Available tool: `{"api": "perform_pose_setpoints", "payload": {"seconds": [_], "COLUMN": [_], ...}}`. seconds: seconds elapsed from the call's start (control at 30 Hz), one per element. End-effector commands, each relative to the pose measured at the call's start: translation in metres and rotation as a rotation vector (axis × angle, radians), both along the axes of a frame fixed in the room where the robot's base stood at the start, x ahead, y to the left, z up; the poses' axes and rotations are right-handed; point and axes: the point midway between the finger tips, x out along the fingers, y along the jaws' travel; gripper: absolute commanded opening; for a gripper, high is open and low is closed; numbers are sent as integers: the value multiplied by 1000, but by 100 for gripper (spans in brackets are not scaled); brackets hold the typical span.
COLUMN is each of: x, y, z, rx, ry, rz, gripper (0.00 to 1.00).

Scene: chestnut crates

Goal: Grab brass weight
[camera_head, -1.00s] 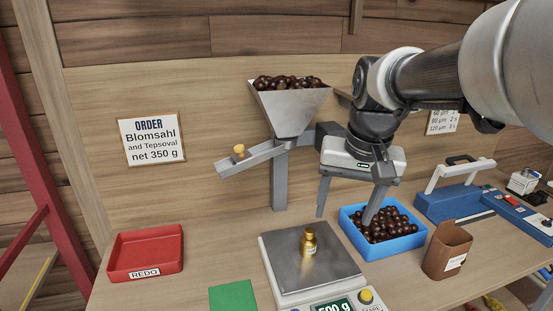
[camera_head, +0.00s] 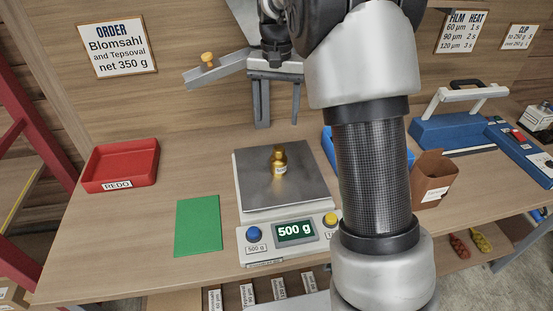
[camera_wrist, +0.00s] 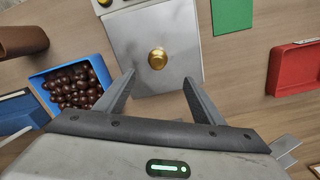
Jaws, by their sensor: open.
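The brass weight (camera_head: 279,160) stands upright on the metal pan of the scale (camera_head: 312,187), whose display reads 500 g. In the wrist view the weight (camera_wrist: 157,58) is seen from above, on the pan a little beyond my fingertips and roughly in line with the gap between them. My gripper (camera_wrist: 158,82) is open and empty. Part of my arm covers the right side of the scene.
A green card (camera_head: 198,226) lies left of the scale, and a red REDO tray (camera_head: 121,166) is further left. A blue crate of chestnuts (camera_wrist: 42,78) and a brown paper bag (camera_head: 431,178) are to the right.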

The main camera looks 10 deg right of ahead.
Motion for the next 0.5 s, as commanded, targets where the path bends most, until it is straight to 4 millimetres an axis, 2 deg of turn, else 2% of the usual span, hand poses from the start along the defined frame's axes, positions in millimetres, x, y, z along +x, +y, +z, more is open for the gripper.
{"api": "perform_pose_setpoints", "payload": {"seconds": [0.17,0.5], "x": [0,0], "y": [0,0], "z": [-22,-95], "rx": [-1,-2], "ry": [6,6], "rz": [-1,0], "gripper": [62,62]}}
